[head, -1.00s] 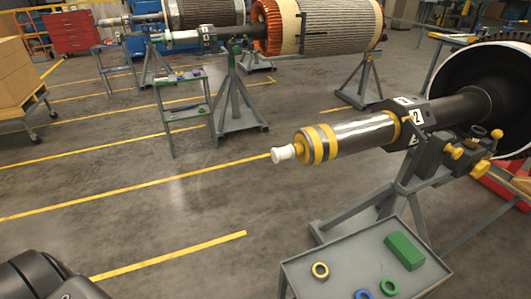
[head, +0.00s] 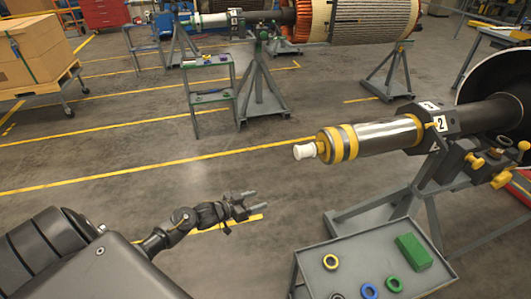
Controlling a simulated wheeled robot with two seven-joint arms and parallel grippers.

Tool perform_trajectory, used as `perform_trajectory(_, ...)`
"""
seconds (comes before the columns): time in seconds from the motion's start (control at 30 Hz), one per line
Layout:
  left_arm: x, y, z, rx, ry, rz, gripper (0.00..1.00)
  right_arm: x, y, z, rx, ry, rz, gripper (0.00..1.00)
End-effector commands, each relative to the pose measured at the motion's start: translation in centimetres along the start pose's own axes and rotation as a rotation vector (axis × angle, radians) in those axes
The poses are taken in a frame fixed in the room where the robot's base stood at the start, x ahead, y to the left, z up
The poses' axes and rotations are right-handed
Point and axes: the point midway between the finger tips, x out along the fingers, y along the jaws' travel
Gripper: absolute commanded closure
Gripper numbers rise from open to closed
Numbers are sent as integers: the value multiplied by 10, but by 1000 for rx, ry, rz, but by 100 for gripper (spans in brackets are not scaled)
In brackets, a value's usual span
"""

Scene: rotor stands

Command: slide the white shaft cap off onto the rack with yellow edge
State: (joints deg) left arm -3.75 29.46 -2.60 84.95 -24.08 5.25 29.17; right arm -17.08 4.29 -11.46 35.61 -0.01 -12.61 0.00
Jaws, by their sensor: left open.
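The white shaft cap (head: 304,151) sits on the left end of the steel shaft (head: 390,133), which has yellow bands near that end. My left gripper (head: 250,203) is open and empty, left of and lower in the picture than the cap, well apart from it. A grey rack (head: 345,249) stands below the shaft with a yellow ring, blue and green rings and a green block on top. Its visible edge looks grey; I cannot make out a yellow edge on it. My right gripper is not in view.
A grey stand (head: 431,205) holds the shaft, with yellow knobs at right. A green-edged rack (head: 207,62) and another rotor (head: 345,18) are farther back. A cart with boxes (head: 35,52) is at upper left. The floor left of the cap is clear.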

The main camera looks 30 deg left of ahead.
Motion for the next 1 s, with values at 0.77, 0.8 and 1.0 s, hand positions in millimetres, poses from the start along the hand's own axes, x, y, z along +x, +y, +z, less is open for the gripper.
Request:
perform_trajectory(0.77,-32,61,-217,146,255,320,44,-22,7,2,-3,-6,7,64)
perform_trajectory(0.8,-29,61,-218,146,256,320,44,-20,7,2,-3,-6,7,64)
perform_trajectory(1.0,-6,69,-222,146,257,318,44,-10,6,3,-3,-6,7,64)
